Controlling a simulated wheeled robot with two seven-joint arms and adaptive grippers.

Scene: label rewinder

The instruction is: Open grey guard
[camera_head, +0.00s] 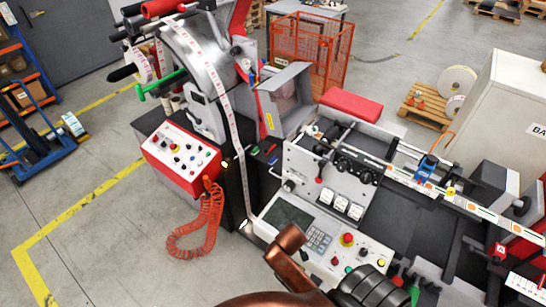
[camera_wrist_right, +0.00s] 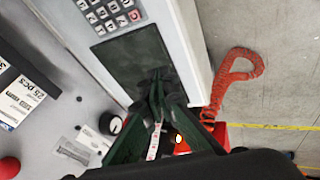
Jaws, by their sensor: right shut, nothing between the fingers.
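What looks like the grey guard (camera_head: 284,76) is the grey angled sheet-metal cover in the middle of the head view, beside the large grey machine frame. I cannot tell from this angle how far it stands open. My right gripper (camera_wrist_right: 157,82) shows in the right wrist view with its dark green fingers together and nothing between them. Its tips appear over the dark screen (camera_wrist_right: 135,62) of the control panel. In the head view my brown and black arm parts come in at the bottom, and the fingertips are not clear. My left gripper is not in view. The guard is not recognisable in the wrist view.
The control panel (camera_head: 327,238) with keypad and buttons lies near my arm. A red button box (camera_head: 181,158) with a coiled red cable (camera_head: 200,225) stands left. A paper web (camera_head: 232,135) runs down past the guard.

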